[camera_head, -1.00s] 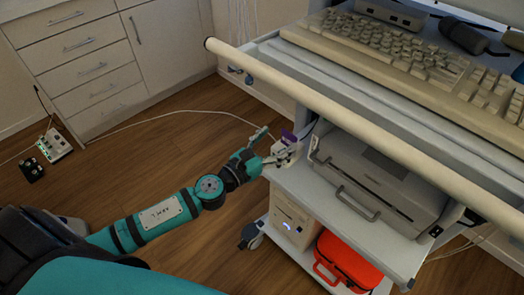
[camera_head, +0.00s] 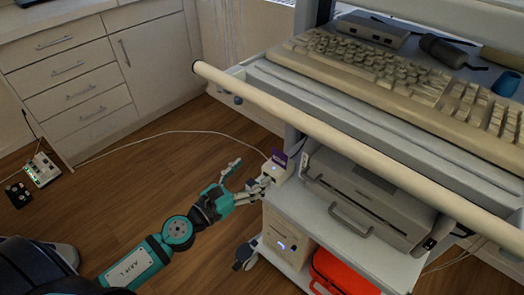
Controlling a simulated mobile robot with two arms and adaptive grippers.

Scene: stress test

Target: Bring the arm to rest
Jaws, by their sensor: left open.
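My left gripper (camera_head: 246,179) is in the middle of the head view, with teal and dark links and spread fingers. It is open, and I see nothing between its fingers. It points right, toward a small white device (camera_head: 271,173) with a purple part (camera_head: 279,157) at the left edge of the cart's middle shelf. The lower finger ends close to the device; I cannot tell whether it touches. My left arm (camera_head: 178,233) reaches in from the lower left over the floor. My right gripper is not in view.
The cart (camera_head: 300,118) fills the right side, with a long handle bar, keyboard (camera_head: 400,78), printer (camera_head: 365,196), beige box (camera_head: 289,240) and red case (camera_head: 340,275). Drawers (camera_head: 70,88) stand at the back left. A power strip (camera_head: 42,170) and cable lie on the floor. Floor left of the gripper is clear.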

